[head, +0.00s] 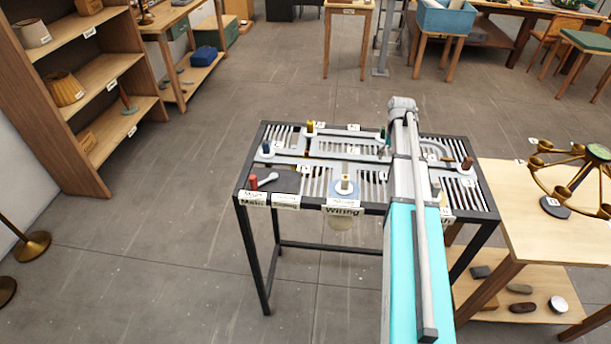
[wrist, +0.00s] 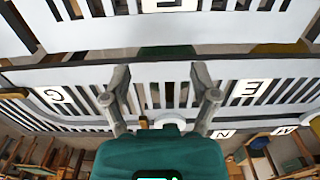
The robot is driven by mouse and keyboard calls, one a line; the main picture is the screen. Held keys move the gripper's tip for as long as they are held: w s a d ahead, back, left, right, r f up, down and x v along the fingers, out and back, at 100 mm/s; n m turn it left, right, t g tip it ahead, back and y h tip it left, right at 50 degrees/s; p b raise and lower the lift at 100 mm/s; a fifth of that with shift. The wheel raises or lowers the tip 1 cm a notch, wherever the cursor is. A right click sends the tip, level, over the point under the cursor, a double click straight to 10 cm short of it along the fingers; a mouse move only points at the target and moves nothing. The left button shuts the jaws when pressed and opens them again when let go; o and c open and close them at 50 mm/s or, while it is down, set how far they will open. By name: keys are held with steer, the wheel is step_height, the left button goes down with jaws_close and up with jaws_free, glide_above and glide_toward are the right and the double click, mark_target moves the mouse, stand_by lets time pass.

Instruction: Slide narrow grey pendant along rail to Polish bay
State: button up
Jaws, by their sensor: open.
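The slotted rail table (head: 262,205) stands in the middle of the head view, with grey rails across its top. Several coloured pegs stand in the rails, including a yellow one (head: 310,128) and a tan one (head: 345,185). A pale shade (head: 341,222) hangs under the front edge by the Wiring label. I cannot tell which pendant is the narrow grey one; my arm covers part of the right side. My gripper (wrist: 160,98) is open in the wrist view, its fingers apart over the slotted bars, with a small pale round piece (wrist: 168,120) between and below them. No Polish label is readable.
A wooden table (head: 535,225) with a brass ring-shaped lamp (head: 565,190) stands close on the right. A shelf unit (head: 95,100) stands at the left.

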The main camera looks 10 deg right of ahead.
steer(key=w+a, duration=0.1)
steer(key=a, duration=0.3)
steer(key=w+a, duration=0.2)
steer(key=a, duration=0.2)
steer(key=w+a, duration=0.1)
steer(key=a, duration=0.4)
steer(key=shift+w+a, duration=0.1)
steer(key=shift+w, duration=0.05)
